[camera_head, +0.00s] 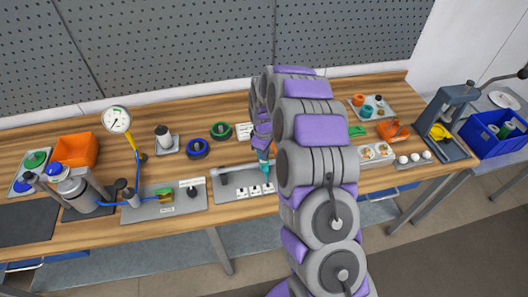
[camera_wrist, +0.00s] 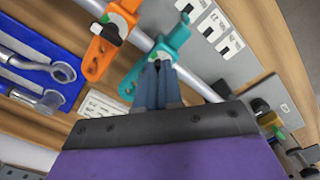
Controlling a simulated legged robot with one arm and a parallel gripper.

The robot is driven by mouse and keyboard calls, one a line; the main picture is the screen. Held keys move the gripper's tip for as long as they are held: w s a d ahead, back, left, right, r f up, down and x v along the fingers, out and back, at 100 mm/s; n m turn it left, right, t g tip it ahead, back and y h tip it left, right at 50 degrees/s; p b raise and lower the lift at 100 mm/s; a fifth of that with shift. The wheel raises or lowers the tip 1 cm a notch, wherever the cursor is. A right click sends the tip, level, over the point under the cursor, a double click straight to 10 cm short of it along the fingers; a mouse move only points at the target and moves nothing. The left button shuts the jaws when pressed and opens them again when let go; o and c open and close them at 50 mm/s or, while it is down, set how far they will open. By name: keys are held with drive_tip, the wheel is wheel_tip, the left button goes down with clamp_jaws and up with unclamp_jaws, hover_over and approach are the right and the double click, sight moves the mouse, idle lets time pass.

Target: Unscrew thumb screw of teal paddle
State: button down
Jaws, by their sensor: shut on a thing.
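The teal paddle (camera_wrist: 174,40) sits on a metal shaft (camera_wrist: 141,39) in the wrist view, and it shows as a small teal piece in the head view (camera_head: 263,157). My gripper (camera_wrist: 157,66) is shut at the collar of the teal paddle, at the place where the orange paddle (camera_wrist: 101,57) has its small dark thumb screw (camera_wrist: 97,28). The teal paddle's thumb screw is hidden between my fingertips. The orange paddle is beside the teal one on the same shaft, apart from my fingers. In the head view my arm hides much of the shaft.
A grey plate (camera_head: 228,186) with labelled slots lies under the shaft. A blue mat with wrenches (camera_wrist: 40,69) is at the left in the wrist view. Green (camera_head: 221,130) and blue rings (camera_head: 198,148) stand behind the plate. A gauge (camera_head: 117,120) stands at the left.

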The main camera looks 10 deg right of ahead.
drive_tip(key=shift+f+n, duration=0.15)
drive_tip(key=shift+n, duration=0.45)
drive_tip(key=c, duration=1.3)
unclamp_jaws()
drive_tip(key=shift+w, duration=0.1)
wheel_tip(320, 180, up, 17)
drive_tip(key=shift+a+r+p, duration=0.1)
drive_tip(key=shift+r+p, duration=0.1)
drive_tip(key=shift+p, duration=0.25)
